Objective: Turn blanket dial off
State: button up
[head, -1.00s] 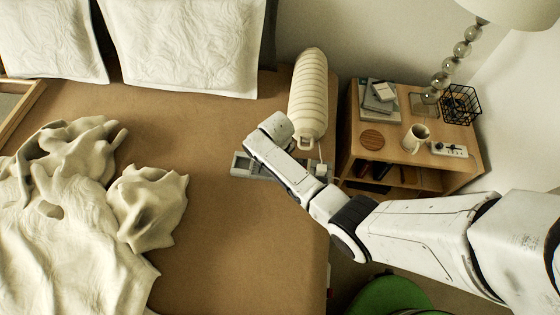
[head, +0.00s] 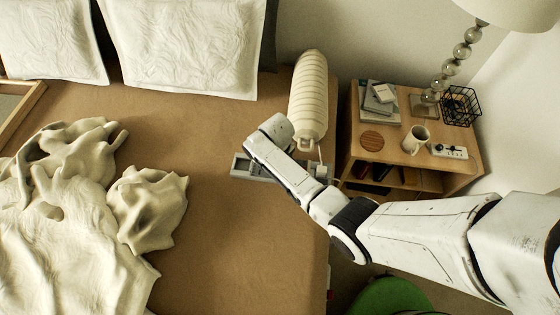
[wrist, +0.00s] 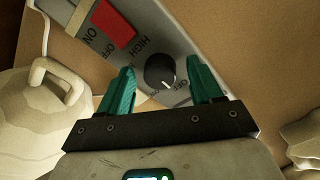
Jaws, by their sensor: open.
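The blanket control (head: 240,167) is a grey panel lying on the bed, partly covered by my arm in the head view. In the wrist view its black round dial (wrist: 160,71) sits between my fingers. The dial's white mark points toward the bottom of the picture. My gripper (wrist: 160,67) is open, with one teal finger on each side of the dial. I cannot tell whether either finger touches it. The fingers are hidden in the head view.
A red ON/OFF switch (wrist: 114,24) is on the same panel. A cream ribbed roll with a handle (head: 309,95) lies just beyond it. A nightstand (head: 400,150) with a mug (head: 415,139) stands right of the bed. A crumpled blanket (head: 75,220) lies left; the mattress between is clear.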

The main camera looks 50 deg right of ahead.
notch_tip(320, 180, up, 11)
jog(key=shift+a+f+p, duration=0.15)
jog(key=shift+a+p, duration=0.15)
jog(key=shift+p, duration=0.15)
dwell(0.5)
jog(key=s+a+r, duration=0.2)
jog(key=s, duration=0.5)
jog(key=s+a+r, duration=0.2)
jog(key=s, duration=0.6)
jog(key=s+a+r+t, duration=0.1)
jog(key=s+a+r, duration=0.1)
jog(key=s, duration=0.5)
jog(key=shift+s+a+r+m, duration=0.15)
jog(key=shift+a+r+m, duration=0.25)
jog(key=shift+r, duration=0.15)
